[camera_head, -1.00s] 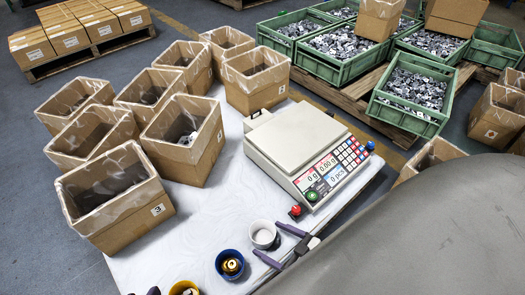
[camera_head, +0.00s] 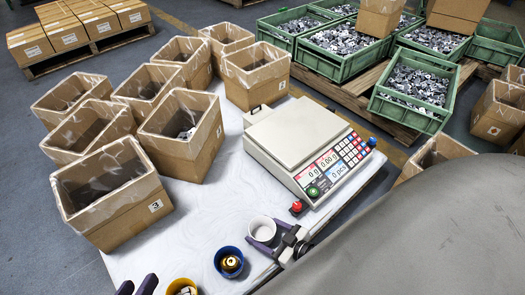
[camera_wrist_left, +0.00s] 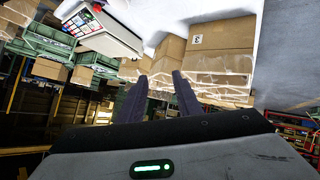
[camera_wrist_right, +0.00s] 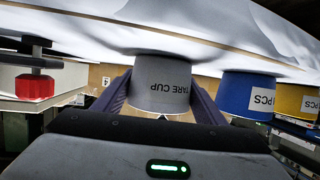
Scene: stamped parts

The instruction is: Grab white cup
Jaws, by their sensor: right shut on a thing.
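The white cup (camera_head: 263,229) stands upright on the white table, in front of the scale. In the right wrist view the cup (camera_wrist_right: 160,82) shows upside down with the label "TARE CUP". My right gripper (camera_head: 266,236) has one finger on each side of the cup and is shut on it. The cup still appears to be on the table. My left gripper (camera_head: 137,286) is at the bottom edge of the head view, away from the cup. Its fingers are apart and empty in the left wrist view (camera_wrist_left: 158,86).
A blue cup (camera_head: 229,262) with brass-coloured parts and a yellow cup (camera_head: 182,287) stand left of the white cup. The scale (camera_head: 300,145) and a red knob (camera_head: 296,208) are behind it. Lined cardboard boxes (camera_head: 110,195) fill the table's left side. The table's middle is clear.

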